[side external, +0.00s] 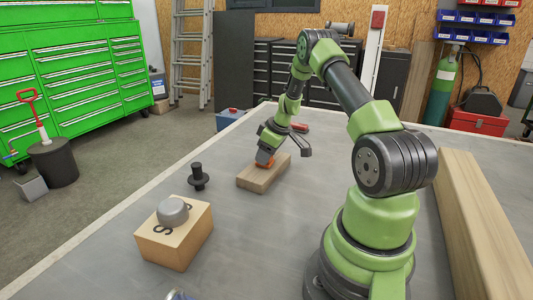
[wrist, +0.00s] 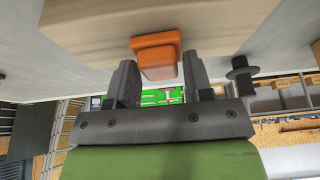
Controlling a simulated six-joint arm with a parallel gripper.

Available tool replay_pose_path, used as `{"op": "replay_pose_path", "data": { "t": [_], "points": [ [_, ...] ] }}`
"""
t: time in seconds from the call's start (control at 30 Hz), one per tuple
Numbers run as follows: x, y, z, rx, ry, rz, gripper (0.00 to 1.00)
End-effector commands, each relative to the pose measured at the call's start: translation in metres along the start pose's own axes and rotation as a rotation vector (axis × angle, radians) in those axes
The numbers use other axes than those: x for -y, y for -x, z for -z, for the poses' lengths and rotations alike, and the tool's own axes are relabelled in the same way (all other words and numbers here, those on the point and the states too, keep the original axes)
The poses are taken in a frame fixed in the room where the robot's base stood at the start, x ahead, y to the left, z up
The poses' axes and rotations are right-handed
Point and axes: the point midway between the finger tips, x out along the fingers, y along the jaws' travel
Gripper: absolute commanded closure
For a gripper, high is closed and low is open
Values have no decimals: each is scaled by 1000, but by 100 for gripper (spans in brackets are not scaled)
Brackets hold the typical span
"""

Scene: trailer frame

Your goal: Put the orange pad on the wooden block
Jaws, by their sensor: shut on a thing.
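The orange pad (side external: 265,163) is at the top face of the wooden block (side external: 254,182), near the middle of the table. My gripper (side external: 266,156) reaches down over it and is shut on the pad. In the wrist view the orange pad (wrist: 158,62) sits between the two dark fingers of my gripper (wrist: 160,74). Its wider base lies against or very close to the pale face of the wooden block (wrist: 90,28). I cannot tell whether a small gap remains.
A wooden box with a grey knob-like piece on top (side external: 174,243) stands at the front left. A black spool-shaped part (side external: 199,177) stands left of the block. A long wooden beam (side external: 478,225) lies along the right. Grey tabletop (side external: 110,250) is bare at the left.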

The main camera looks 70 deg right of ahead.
Motion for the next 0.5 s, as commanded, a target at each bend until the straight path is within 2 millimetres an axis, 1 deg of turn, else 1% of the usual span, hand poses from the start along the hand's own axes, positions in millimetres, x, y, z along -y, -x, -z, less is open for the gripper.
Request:
{"op": "replay_pose_path", "data": {
  "t": [0.03,0.07,0.1,0.17,0.4,0.5],
  "points": [
    [0,-2,-1,1,-1,1,76],
    [0,-2,-1,0,-1,1,51],
    [0,-2,-1,0,-1,0,42],
    [0,-2,-1,0,-1,0,28],
    [0,-2,-1,0,0,0,28],
    [0,2,1,-1,1,-1,28]
  ]
}}
